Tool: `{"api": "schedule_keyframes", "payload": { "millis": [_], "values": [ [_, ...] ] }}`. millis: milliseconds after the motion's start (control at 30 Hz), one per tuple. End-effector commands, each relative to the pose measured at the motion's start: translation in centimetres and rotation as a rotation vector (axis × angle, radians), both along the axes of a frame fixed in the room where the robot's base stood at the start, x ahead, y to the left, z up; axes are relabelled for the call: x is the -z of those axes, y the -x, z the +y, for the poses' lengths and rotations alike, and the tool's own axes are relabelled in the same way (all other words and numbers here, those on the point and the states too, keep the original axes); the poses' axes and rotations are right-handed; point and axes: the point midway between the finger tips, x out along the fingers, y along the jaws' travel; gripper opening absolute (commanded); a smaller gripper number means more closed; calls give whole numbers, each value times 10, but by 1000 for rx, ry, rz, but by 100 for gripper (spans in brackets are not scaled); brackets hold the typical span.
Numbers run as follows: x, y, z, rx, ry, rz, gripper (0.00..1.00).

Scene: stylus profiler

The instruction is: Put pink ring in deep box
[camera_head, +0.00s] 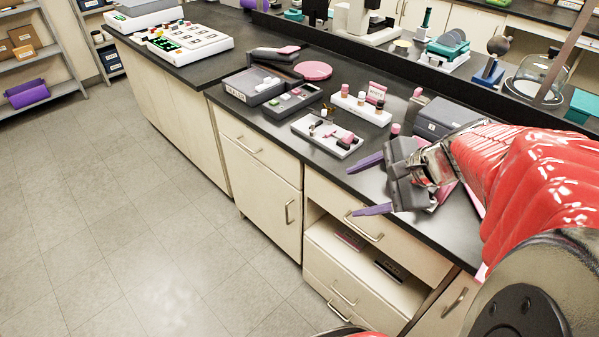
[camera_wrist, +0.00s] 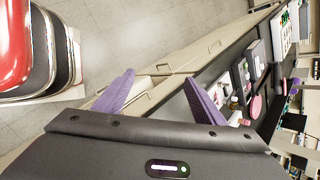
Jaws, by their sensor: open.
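My gripper (camera_head: 369,186) is open and empty, its two purple fingers apart at the counter's front edge, right of the small items. In the wrist view the fingers of my gripper (camera_wrist: 159,76) spread over the cabinet fronts. A dark grey, labelled box (camera_head: 237,92) stands on the counter's left part; I cannot tell for sure that it is the deep box. Small pink pieces lie on a white tray (camera_head: 309,140) and around a white rack (camera_head: 362,109). None can be made out clearly as a ring. A round pink disc (camera_head: 313,70) lies behind the box.
A grey case (camera_head: 445,117) stands on the counter behind my gripper. A shallow compartment tray (camera_head: 292,102) adjoins the grey box. A raised dark ledge runs along the back. A white keypad instrument (camera_head: 190,42) stands at the far left. The floor (camera_head: 150,220) in front is clear.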

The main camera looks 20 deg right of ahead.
Motion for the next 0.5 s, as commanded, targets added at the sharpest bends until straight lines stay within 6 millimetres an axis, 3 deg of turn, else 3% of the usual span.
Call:
{"api": "schedule_keyframes", "payload": {
  "millis": [33, 200, 500],
  "values": [
    [-2, 3, 15, -77, 55, -2, 64],
    [-3, 19, 49, -325, 244, -13, 64],
    [-10, 47, 90, -755, 583, -69, 64]
  ]
}}
